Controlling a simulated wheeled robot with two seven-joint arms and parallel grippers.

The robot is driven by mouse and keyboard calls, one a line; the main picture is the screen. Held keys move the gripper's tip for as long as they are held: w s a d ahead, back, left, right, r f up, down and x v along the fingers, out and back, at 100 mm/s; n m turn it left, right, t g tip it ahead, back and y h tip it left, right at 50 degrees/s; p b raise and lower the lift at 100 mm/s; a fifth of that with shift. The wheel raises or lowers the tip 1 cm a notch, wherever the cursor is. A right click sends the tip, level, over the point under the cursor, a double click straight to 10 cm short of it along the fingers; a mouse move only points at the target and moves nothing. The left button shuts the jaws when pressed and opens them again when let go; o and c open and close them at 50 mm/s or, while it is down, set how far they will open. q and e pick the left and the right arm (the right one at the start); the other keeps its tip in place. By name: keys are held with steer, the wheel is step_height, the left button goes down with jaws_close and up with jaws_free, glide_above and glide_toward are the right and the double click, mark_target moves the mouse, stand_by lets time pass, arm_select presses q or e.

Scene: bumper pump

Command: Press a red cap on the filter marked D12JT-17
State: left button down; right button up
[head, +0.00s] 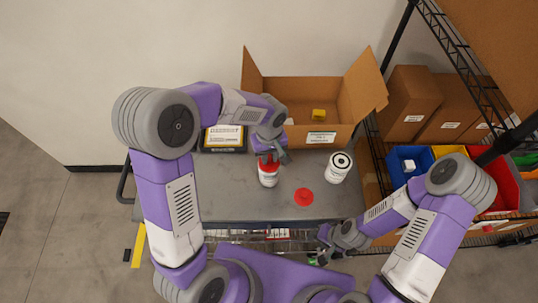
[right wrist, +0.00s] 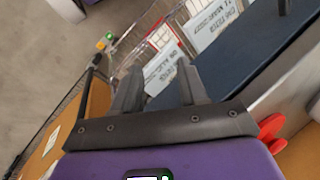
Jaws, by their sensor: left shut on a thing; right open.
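A white filter (head: 268,179) stands upright on the grey cart top. My left gripper (head: 271,156) is right above it, shut on a red cap (head: 267,161) at the filter's top. I cannot tell whether the cap is seated or only touching. A second white filter (head: 338,167), with a bare black and white top, stands further right. Another red cap (head: 304,197) lies on the cart between and in front of them. The filter markings are too small to read. My right gripper (head: 332,246) is open and empty beyond the cart's front edge; it also shows in the right wrist view (right wrist: 158,88).
An open cardboard box (head: 321,138) with a yellow thing (head: 319,115) inside stands at the back of the cart. A dark labelled case (head: 223,139) is left of it. A rack with coloured bins (head: 408,164) stands at right. The cart's front right is clear.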

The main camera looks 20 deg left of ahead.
arm_select(q)
steer(key=shift+f+b, duration=0.2)
steer(key=shift+b, duration=0.2)
stand_by(1.1)
stand_by(0.3)
steer(key=shift+c, duration=2.1)
jaws_free()
steer(key=shift+r, duration=0.1)
steer(key=shift+r+p, duration=2.5)
steer(key=shift+r, duration=1)
jaws_close()
